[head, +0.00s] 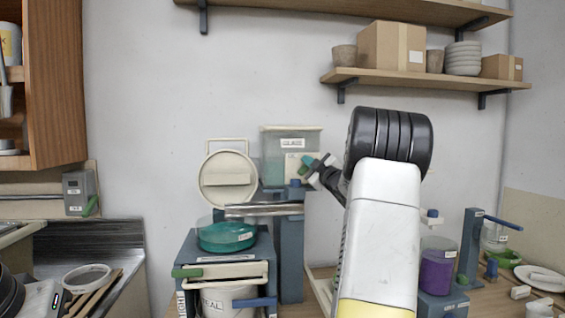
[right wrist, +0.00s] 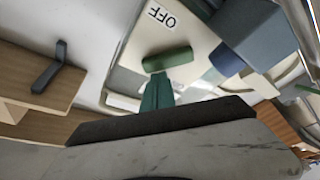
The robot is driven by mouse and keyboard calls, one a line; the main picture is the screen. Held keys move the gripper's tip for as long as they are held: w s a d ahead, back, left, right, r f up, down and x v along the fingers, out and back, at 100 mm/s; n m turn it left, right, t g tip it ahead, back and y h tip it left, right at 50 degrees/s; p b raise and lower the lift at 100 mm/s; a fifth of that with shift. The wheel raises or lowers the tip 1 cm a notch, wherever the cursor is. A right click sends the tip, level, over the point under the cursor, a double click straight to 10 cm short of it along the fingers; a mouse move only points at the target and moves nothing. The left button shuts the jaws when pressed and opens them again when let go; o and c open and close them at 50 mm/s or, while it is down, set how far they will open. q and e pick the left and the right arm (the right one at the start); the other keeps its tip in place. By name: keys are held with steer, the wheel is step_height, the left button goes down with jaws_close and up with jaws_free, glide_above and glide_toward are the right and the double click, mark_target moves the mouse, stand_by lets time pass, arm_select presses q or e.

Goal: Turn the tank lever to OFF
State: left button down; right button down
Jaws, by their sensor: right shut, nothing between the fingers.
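The tank (head: 272,144) is a translucent green box with a white label, on a blue-grey stand at the back middle. In the head view its green lever (head: 307,160) sits at the front beside a pale plate, partly hidden by my right gripper (head: 324,168). In the right wrist view, the green lever (right wrist: 167,60) shows close up on the pale plate, near an OFF label (right wrist: 162,15). My right gripper (right wrist: 160,122) is shut and empty, close to the lever; I cannot tell whether they touch. My left gripper is not in view.
A round cream lid (head: 227,180) stands left of the tank. Below it are a teal basin (head: 226,235) and a white bucket (head: 225,302). A purple container (head: 437,268) stands right of my right arm. Shelves (head: 435,81) with boxes hang above.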

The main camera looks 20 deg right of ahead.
steer(key=shift+s+d+f+m+t+h, duration=0.1)
steer(key=shift+d+f+m+h, duration=0.6)
steer(key=shift+m, duration=1.45)
steer(key=shift+s+d+f+m+t+h, duration=0.15)
steer(key=shift+m+h, duration=1)
steer(key=shift+m, duration=0.95)
steer(key=shift+s+d+f+m+t+h, duration=0.1)
steer(key=shift+d+f+m+h, duration=0.6)
steer(key=shift+m, duration=1.45)
steer(key=shift+a+r+h, duration=0.2)
steer(key=shift+a+h, duration=0.05)
steer(key=shift+h, duration=0.2)
step_height(320, 180, up, 4)
steer(key=shift+a+r, duration=0.15)
steer(key=shift+r, duration=0.1)
steer(key=v, duration=1)
steer(key=shift+d, duration=0.25)
steer(key=shift+f, duration=0.15)
